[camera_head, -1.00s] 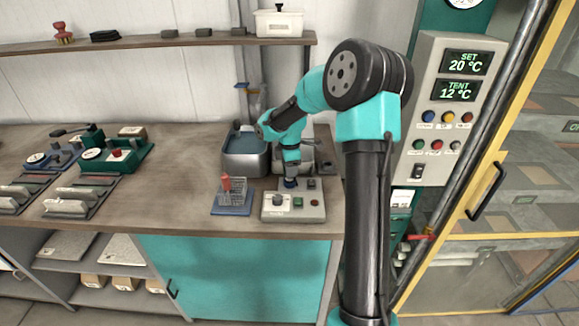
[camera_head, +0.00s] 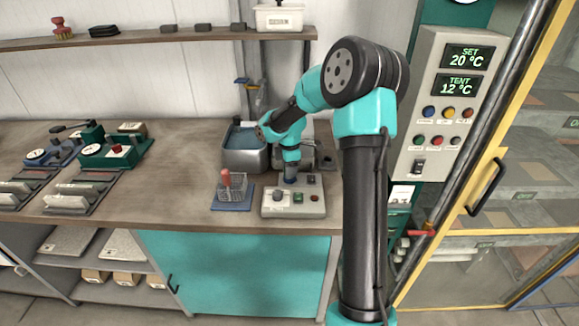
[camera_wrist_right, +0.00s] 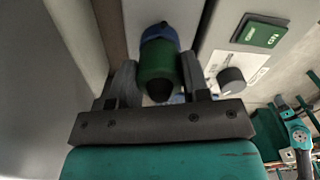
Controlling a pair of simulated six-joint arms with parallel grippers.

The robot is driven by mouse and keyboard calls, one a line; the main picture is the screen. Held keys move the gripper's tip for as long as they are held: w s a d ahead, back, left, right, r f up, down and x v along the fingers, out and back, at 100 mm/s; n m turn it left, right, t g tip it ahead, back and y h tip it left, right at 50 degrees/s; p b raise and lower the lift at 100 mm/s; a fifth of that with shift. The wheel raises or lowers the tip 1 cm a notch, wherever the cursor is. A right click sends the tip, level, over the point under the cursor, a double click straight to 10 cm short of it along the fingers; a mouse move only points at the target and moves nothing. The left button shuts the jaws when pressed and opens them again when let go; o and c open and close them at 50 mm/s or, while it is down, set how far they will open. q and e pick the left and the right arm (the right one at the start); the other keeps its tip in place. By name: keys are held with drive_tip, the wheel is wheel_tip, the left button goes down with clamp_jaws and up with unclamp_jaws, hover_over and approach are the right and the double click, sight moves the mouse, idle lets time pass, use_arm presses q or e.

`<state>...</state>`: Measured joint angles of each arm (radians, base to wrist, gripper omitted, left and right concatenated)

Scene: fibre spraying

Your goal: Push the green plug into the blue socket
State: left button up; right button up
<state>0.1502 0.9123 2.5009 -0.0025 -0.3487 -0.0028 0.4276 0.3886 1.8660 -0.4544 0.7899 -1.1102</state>
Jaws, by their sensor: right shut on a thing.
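The green plug (camera_wrist_right: 158,68) shows in the right wrist view between the two grey fingers of my right gripper (camera_wrist_right: 157,82), which is shut on it. The blue socket (camera_wrist_right: 158,32) is directly beyond the plug's far end, in line with it. They look to be meeting, but I cannot tell how deep the plug sits. In the head view my right gripper (camera_head: 290,178) points down at the back of the grey control box (camera_head: 293,211). The plug and socket are too small or hidden to make out there. My left gripper is not in view.
The box has a green button (camera_wrist_right: 262,34) and a dark knob (camera_wrist_right: 231,79). A metal basin (camera_head: 245,160) is behind. The bench's middle left is clear.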

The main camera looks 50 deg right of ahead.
drive_tip(key=shift+f, duration=0.1)
drive_tip(key=o, duration=1)
wheel_tip(320, 180, up, 18)
drive_tip(key=shift+f, duration=0.25)
idle(0.6)
